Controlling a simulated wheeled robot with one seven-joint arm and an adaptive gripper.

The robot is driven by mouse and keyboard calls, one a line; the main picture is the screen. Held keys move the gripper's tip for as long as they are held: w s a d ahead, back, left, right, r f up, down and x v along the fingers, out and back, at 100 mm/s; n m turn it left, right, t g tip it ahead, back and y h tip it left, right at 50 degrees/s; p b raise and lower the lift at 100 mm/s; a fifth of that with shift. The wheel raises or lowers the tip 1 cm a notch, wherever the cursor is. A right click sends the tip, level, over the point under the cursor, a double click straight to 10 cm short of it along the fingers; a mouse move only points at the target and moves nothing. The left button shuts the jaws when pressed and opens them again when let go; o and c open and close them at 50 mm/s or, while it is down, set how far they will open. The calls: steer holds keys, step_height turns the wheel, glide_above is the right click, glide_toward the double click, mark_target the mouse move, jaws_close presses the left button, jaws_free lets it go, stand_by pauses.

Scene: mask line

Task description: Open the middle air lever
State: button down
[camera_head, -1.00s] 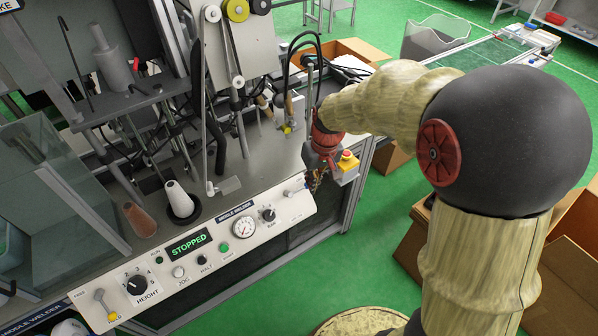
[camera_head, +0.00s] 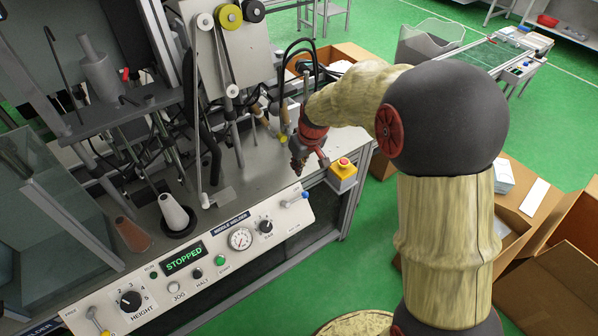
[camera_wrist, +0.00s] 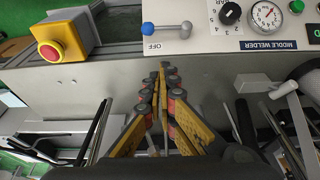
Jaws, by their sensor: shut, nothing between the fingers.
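The middle air lever (camera_head: 295,200) is at the right end of the MIDDLE WELDER control panel. In the wrist view the lever (camera_wrist: 168,30) has a blue knob and a grey metal pivot, lies sideways along the panel, and has an OFF label beside it. My gripper (camera_head: 298,168) is above the machine top, just behind the panel's right end. In the wrist view my gripper (camera_wrist: 167,74) has its fingers together and empty, with the tips short of the lever and apart from it.
A yellow box with a red emergency stop button (camera_head: 342,172) sits right of the panel, close to my gripper. A dial gauge (camera_head: 241,239) and a selector knob (camera_head: 266,227) are left of the lever. The STOPPED display (camera_head: 185,258) is lit. Cardboard boxes (camera_head: 560,285) stand at right.

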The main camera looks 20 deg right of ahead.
steer(key=b+x, duration=0.2)
steer(key=x, duration=0.6)
steer(key=shift+s+f, duration=0.1)
steer(key=shift+f, duration=0.2)
steer(key=shift+s+d+f+b, duration=0.15)
steer(key=shift+s+f+b, duration=0.35)
steer(key=shift+f, duration=0.4)
steer(key=shift+s+d+f, duration=0.1)
steer(key=shift+s+f, duration=0.25)
steer(key=shift+f, duration=0.1)
